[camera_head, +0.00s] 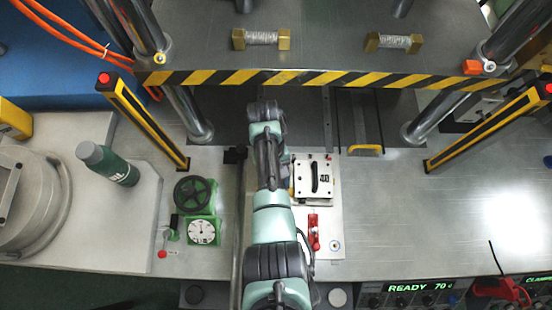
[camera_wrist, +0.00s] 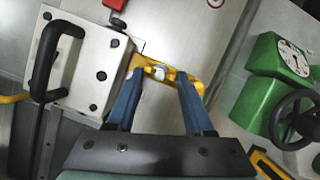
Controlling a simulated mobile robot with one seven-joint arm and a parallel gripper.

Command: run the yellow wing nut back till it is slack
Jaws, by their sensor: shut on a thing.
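The yellow wing nut (camera_wrist: 148,63) shows in the upper middle of the wrist view, around a pale metal stud end. It sits beside the edge of the light-coloured mould block (camera_wrist: 84,68), which has a black handle. My gripper (camera_wrist: 160,78) has its two blue fingers at the wing nut, one on each side of its middle, and is shut on it. In the head view the mould block (camera_head: 314,190) lies right of my arm. My arm hides my fingertips and most or all of the wing nut there.
A green gauge unit with a black handwheel (camera_wrist: 296,118) stands close on the right in the wrist view. A red toggle clamp (camera_head: 313,232) is near the mould block. Yellow-black posts (camera_head: 146,124) flank the press. The bench at right (camera_head: 380,215) is clear.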

